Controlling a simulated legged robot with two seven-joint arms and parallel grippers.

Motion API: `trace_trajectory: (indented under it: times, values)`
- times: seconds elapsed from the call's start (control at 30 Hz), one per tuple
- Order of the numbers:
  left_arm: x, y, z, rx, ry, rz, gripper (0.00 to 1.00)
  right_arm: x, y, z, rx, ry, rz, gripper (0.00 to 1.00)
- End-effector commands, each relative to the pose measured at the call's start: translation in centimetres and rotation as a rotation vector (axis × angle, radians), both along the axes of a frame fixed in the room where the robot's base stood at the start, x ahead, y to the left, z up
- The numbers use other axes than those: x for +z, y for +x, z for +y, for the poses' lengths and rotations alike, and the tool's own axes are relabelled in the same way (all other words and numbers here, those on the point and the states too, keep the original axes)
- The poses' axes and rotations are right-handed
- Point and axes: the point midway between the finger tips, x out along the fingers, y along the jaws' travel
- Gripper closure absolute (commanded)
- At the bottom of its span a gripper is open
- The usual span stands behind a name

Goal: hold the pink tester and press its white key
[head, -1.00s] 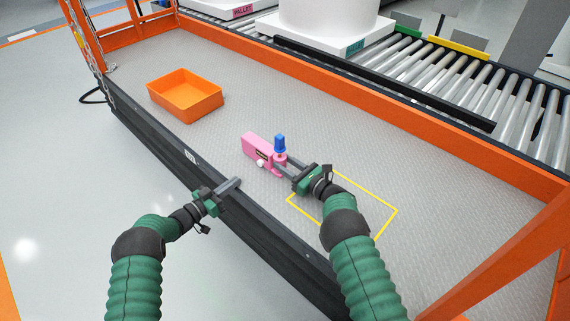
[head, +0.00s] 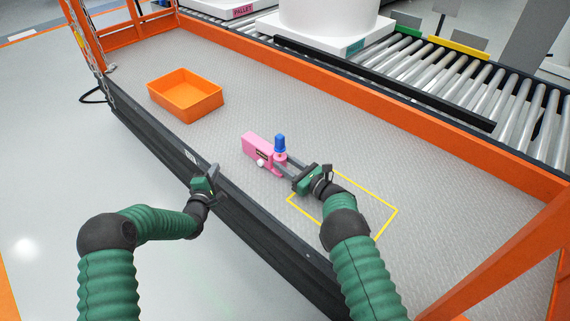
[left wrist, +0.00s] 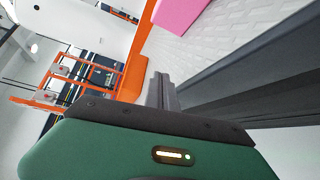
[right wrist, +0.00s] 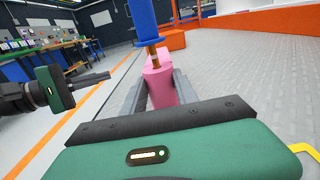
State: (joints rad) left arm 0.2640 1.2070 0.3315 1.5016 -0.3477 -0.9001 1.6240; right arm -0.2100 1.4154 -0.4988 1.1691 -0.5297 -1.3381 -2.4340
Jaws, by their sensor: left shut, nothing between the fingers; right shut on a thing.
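The pink tester (head: 257,147) is on or just above the grey platform floor, with a blue knob (head: 280,143) on its near end. Its white key (head: 261,163) shows on the side facing my left arm. My right gripper (head: 285,164) is shut on the tester's near end; in the right wrist view the pink body (right wrist: 160,85) sits between the fingers. My left gripper (head: 212,174) is shut and empty, above the platform's black side edge, apart from the tester and to its left. A pink part (left wrist: 180,14) shows at the top of the left wrist view.
An orange tray (head: 186,95) stands on the platform behind the tester. A yellow outlined square (head: 385,212) lies under my right arm. Orange rails and a roller conveyor (head: 440,75) border the far side. The floor between tray and tester is clear.

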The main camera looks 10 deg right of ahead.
Motion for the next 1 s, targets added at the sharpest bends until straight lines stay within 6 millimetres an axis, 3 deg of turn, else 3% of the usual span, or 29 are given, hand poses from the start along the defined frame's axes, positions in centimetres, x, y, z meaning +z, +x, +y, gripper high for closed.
trace_trajectory:
  times: [0.1,0.2,0.3,0.47,0.8,1.0]
  values:
    - [-0.7,-2.2,-1.8,0.178,-0.509,0.255,1.0,0.0,0.0,0.0,0.0,0.0,0.0,1.0]
    - [-1.2,-4.3,-3.9,0.285,-0.808,0.411,1.0,0.0,0.0,0.0,0.0,0.0,0.0,1.0]
    - [-1.5,-5.6,-5.2,0.346,-0.962,0.493,1.0,0.0,0.0,0.0,0.0,0.0,0.0,1.0]
    - [-1.6,-5.4,-6.3,0.366,-1.012,0.519,1.0,0.0,0.0,0.0,0.0,0.0,0.0,1.0]
    - [-1.5,-1.7,-10.5,0.361,-1.007,0.516,1.0,0.0,0.0,0.0,0.0,0.0,0.0,1.0]
    - [-1.5,-0.3,-11.9,0.364,-1.006,0.514,1.0,0.0,0.0,0.0,0.0,0.0,0.0,1.0]
